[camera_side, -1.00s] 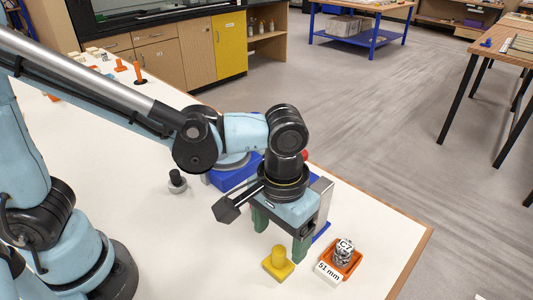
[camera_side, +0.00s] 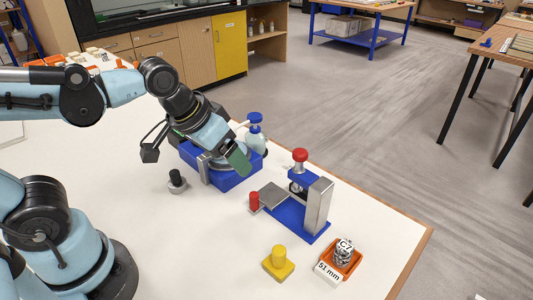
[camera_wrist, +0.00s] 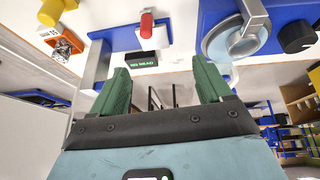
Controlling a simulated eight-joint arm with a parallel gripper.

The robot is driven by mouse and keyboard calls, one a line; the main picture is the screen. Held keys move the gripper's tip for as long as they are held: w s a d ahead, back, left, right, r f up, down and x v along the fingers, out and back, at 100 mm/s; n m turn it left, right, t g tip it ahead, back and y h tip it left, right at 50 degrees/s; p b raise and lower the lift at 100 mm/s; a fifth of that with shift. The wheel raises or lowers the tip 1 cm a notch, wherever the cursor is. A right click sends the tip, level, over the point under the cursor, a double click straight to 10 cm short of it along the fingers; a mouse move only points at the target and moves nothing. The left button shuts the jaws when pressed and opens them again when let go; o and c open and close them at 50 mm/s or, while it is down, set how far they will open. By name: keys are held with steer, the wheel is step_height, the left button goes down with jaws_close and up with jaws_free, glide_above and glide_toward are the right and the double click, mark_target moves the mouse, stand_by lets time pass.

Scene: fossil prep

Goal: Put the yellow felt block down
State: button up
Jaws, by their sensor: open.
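The yellow felt block (camera_side: 278,264), a flat base with a round knob on top, stands upright on the white table near its front edge. It also shows in the wrist view (camera_wrist: 52,11) at the top left. My gripper (camera_side: 238,160) is well away from it, up and to the left, raised near the blue device with the round dish. In the wrist view my gripper's green fingers (camera_wrist: 160,88) are wide apart with nothing between them.
An orange tray (camera_side: 352,262) marked 51 mm holds a patterned piece right of the block. A blue and steel stand with a red knob (camera_side: 300,155) is behind it. The blue device (camera_side: 234,184), a blue-capped bottle (camera_side: 256,122) and a dark-knobbed weight (camera_side: 177,181) stand farther back.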

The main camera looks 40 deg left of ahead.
steer(key=shift+t+y, duration=0.4)
steer(key=shift+t, duration=0.5)
steer(key=a, duration=0.4)
steer(key=shift+s+a+f, duration=0.1)
steer(key=shift+s+a, duration=0.15)
steer(key=shift+a, duration=0.1)
steer(key=shift+o, duration=0.8)
steer(key=shift+d, duration=0.1)
